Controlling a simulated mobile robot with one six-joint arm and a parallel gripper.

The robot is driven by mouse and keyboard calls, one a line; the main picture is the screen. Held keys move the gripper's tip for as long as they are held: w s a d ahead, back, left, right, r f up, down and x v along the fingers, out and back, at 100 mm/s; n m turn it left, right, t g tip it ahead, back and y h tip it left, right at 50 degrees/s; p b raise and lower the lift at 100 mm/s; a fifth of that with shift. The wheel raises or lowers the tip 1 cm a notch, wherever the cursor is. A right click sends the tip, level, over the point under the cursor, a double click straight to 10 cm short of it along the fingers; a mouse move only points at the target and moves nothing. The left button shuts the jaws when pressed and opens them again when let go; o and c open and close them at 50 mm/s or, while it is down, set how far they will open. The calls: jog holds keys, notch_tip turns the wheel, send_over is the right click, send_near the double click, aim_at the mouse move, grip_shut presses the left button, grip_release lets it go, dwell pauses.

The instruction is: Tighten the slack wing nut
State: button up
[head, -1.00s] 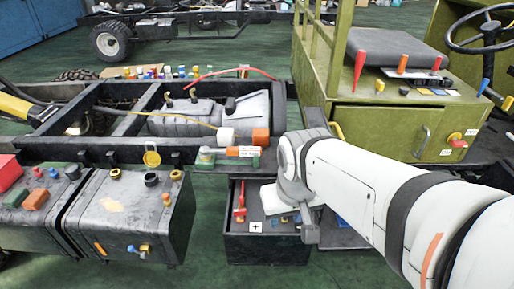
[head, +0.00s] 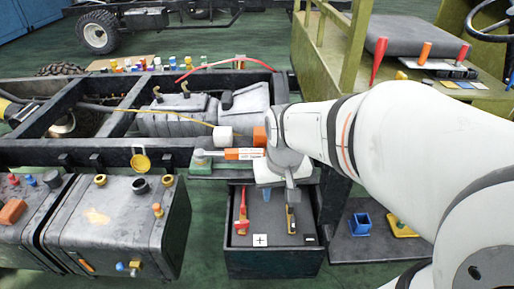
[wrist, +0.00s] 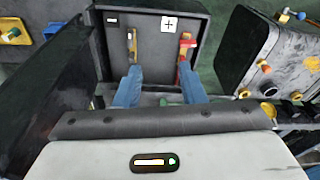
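The dark box (head: 275,262) holds a red lever-like part (head: 242,215) beside a plus label and a black-and-brass part (head: 291,218) beside a minus label. In the wrist view, the red part (wrist: 185,47) is at right and the black-and-brass part (wrist: 132,45) at left. I cannot make out which piece is the slack wing nut. My gripper (wrist: 158,74) is open and empty, its blue fingers pointing into the box, with the tips near the lower ends of both parts. In the head view my gripper (head: 280,192) is above the box's back half.
The truck frame (head: 120,158) runs behind the box. Dark tanks with caps (head: 115,225) stand at left. A step with a blue cup (head: 361,224) and a yellow piece (head: 400,226) is at right. An orange-and-white cylinder (head: 243,154) lies close to my wrist.

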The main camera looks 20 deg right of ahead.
aim_at(293, 221)
jog(key=w+d+f+m+b, duration=0.1)
jog(key=w+d+f+b, duration=0.1)
jog(key=f, duration=0.4)
jog(key=w+d+f+m+g+b, duration=0.1)
jog(key=w+d+f+b, duration=0.2)
jog(key=f, duration=0.4)
jog(key=w+d+f+m+b, duration=0.1)
jog(key=w+d+f+b, duration=0.1)
jog(key=f, duration=0.4)
jog(key=shift+w+d+f+g+b, duration=0.1)
jog(key=shift+w+d+g+b, duration=0.15)
jog(key=shift+d, duration=0.4)
jog(key=shift+w+d+f+g+b, duration=0.15)
jog(key=shift+d+b, duration=0.1)
jog(key=shift+d, duration=0.35)
jog(key=shift+d+f, duration=0.15)
jog(key=shift+f, duration=0.1)
notch_tip(293, 221, down, 7)
jog(key=shift+f+b, duration=0.1)
jog(key=shift+b, duration=0.75)
jog(key=shift+c, duration=0.6)
grip_shut()
